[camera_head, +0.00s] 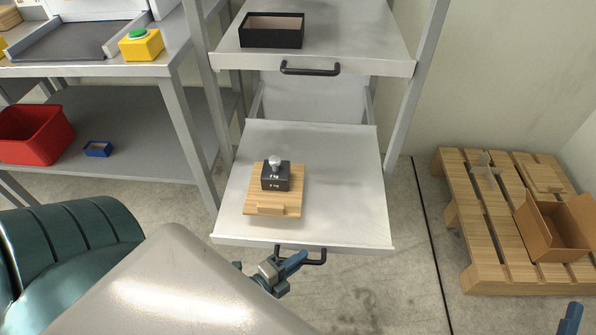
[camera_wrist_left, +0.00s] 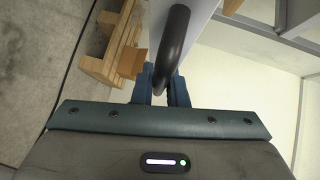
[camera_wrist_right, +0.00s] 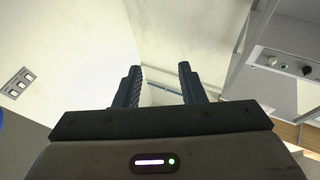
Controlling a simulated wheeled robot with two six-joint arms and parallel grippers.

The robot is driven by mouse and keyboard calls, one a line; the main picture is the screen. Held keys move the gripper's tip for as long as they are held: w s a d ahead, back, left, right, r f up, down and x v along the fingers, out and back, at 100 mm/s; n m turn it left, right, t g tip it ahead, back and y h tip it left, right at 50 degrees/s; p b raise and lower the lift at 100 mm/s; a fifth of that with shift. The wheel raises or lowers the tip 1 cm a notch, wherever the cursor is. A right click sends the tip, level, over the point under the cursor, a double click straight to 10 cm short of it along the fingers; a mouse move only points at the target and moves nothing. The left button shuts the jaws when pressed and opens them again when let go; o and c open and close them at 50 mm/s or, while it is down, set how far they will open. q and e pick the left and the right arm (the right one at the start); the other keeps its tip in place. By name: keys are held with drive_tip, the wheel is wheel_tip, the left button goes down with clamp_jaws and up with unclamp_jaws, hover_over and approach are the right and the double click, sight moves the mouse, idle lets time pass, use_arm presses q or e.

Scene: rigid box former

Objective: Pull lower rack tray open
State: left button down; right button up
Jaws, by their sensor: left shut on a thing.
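The lower rack tray (camera_head: 345,190) is a light grey shelf, extended forward out of the rack below the upper tray. Its black handle (camera_head: 318,258) is at the front edge. My left gripper (camera_head: 296,262) is at this handle, and in the left wrist view its blue fingers (camera_wrist_left: 164,88) are shut around the black handle bar (camera_wrist_left: 174,45). On the lower tray lies a wooden board (camera_head: 262,205) with a dark weight (camera_head: 275,178) on it. My right gripper (camera_wrist_right: 160,82) is open and empty in the right wrist view; in the head view only a blue tip shows at bottom right.
The upper tray (camera_head: 350,58) holds a black open box (camera_head: 272,30). A wooden pallet (camera_head: 480,240) with a cardboard box (camera_head: 556,228) stands at right. At left are a bench with a yellow button box (camera_head: 141,45) and a red bin (camera_head: 34,134).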

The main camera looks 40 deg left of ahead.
use_arm(q)
drive_tip(key=c, duration=1.5)
unclamp_jaws()
drive_tip(key=shift+o, duration=0.2)
